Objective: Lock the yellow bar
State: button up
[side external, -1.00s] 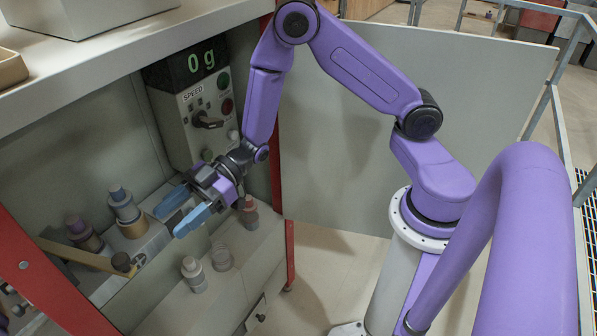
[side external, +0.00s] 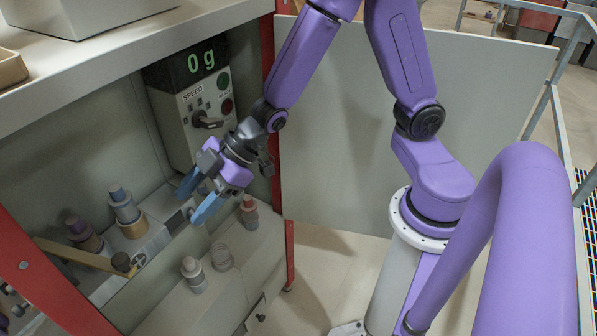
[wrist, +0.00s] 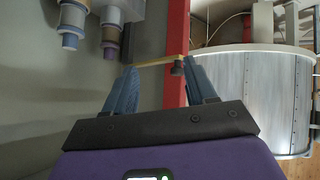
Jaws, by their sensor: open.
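My gripper (side external: 190,207) is open, with two blue fingers pointing down and left. It is empty and apart from the bar, to the right of and above the knob. In the wrist view my gripper's fingers (wrist: 162,76) stand wide apart.
Stacked bottles, one blue-topped (side external: 124,207) and one purple-topped (side external: 80,230), stand behind the bar. A grey bottle (side external: 192,275) and a red-topped bottle (side external: 249,212) stand on the front ledge. A control panel (side external: 195,120) reads 0 g. A red post (side external: 40,265) rises at left.

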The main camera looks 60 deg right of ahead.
jog(key=s+d+r+m+g+h, duration=0.2)
jog(key=s+d+h, duration=0.4)
jog(key=s+d, duration=0.6)
jog(key=shift+s+r+g, duration=0.4)
jog(key=shift+s+r, duration=0.1)
jog(key=shift+s, duration=0.5)
jog(key=c, duration=1)
jog(key=w+a, duration=0.2)
jog(key=a, duration=0.1)
jog(key=w+a+r+m+h, duration=0.1)
jog(key=w+a, duration=0.1)
jog(key=a, duration=0.1)
jog(key=w+a+m+h, duration=0.1)
jog(key=w+a, duration=0.1)
jog(key=a, duration=0.1)
jog(key=shift+w+a+r, duration=0.2)
jog(key=shift+a+r, duration=0.05)
jog(key=shift+a, duration=0.05)
grip_shut()
jog(key=w+a+m+t+h, duration=0.1)
jog(key=a+m+h, duration=0.15)
jog(key=a, duration=0.65)
jog(key=w+a+r+m+t+h, duration=0.1)
jog(key=a+m+t, duration=0.15)
jog(key=a, duration=0.75)
jog(key=w+a+m+h, duration=0.1)
jog(key=a+m, duration=0.3)
jog(key=a, duration=0.5)
send_near(119, 275)
jog(key=shift+x, duration=2.05)
